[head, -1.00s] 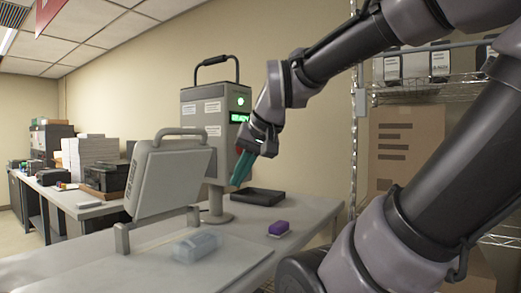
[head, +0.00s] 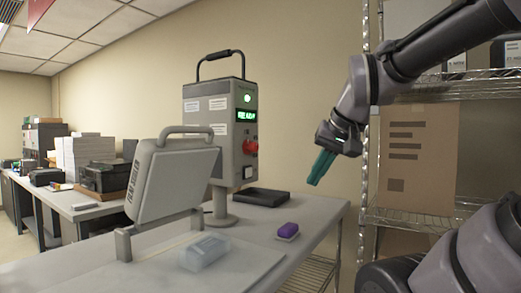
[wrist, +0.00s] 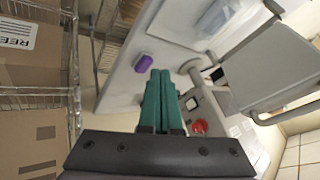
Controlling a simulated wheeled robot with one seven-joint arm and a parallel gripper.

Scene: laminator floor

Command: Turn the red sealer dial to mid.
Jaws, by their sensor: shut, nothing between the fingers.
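The red sealer dial (head: 250,147) is on the right-hand face of the grey sealer control box (head: 206,120), below a green-lit display and above a white square button. Its exact pointer setting is too small to read. In the wrist view the dial (wrist: 200,127) shows just right of the fingers. My gripper (head: 316,180), with teal fingers, hangs in the air to the right of the box, clear of the dial. The fingers (wrist: 160,76) are together and hold nothing.
The tilted grey press lid (head: 172,182) stands on the table (head: 320,220) in front of the box. A black tray (head: 262,197), a purple block (head: 288,230) and a clear plastic item (head: 204,252) lie on the table. Wire shelving (head: 420,222) stands at right.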

